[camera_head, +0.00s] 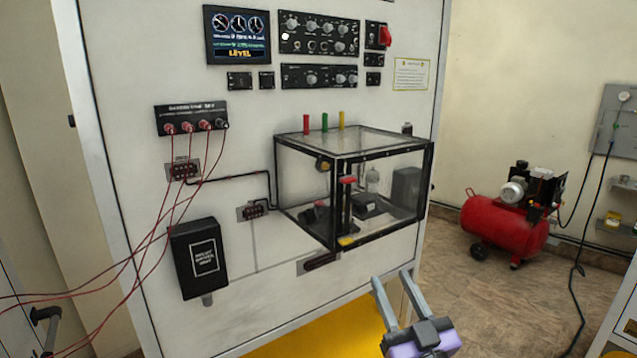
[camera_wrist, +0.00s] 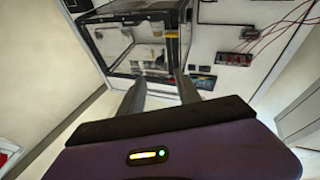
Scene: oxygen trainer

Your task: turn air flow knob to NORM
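The trainer's upper control panel (camera_head: 319,33) carries several pale knobs and switches, high on the white cabinet. A lower panel (camera_head: 318,76) below it also has knobs, mainly at its right. Lettering is too small to read, so I cannot tell which knob is air flow or where it points. My gripper (camera_head: 392,278) is at the bottom of the head view, below the clear box and well below the panels. Its two fingers are apart with nothing between them. In the wrist view, the open fingers (camera_wrist: 160,79) point toward the clear box and cabinet.
A clear black-framed box (camera_head: 352,185) juts from the cabinet between my gripper and the panels. Red cables (camera_head: 158,225) hang at the left beside a black box (camera_head: 199,259). A red compressor (camera_head: 506,223) stands on the floor at the right.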

